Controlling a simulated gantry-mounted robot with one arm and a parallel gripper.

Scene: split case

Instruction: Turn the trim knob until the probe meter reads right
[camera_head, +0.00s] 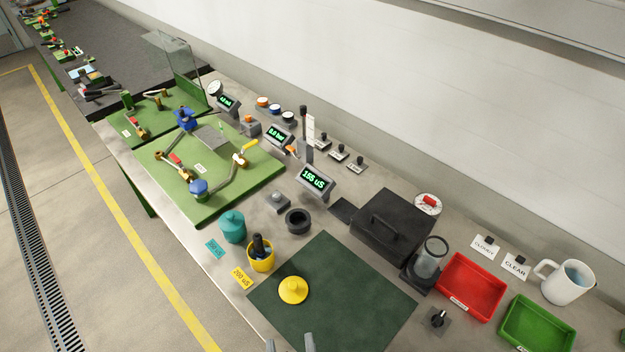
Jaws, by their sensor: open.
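The probe meter (315,180) stands tilted on the bench, and its green digits appear to read 155 uS. A small silver knob (278,198) on a grey base sits just in front of it and looks like the trim knob; no label on it is readable. A dark probe (259,244) stands in an open yellow pot (262,262) beside a yellow card (242,277) reading 200 uS. My gripper (331,342) shows only as two grey fingertips at the bottom edge, apart and with nothing visible between them. It is over the green mat's near side, well away from the knob.
A yellow lid (293,290) lies on the dark green mat (365,305). A lidded teal pot (232,227) and a black ring-shaped holder (298,220) flank the knob's near side. A black case (393,226), red tray (470,287) and another dark knob (438,318) are to the right.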

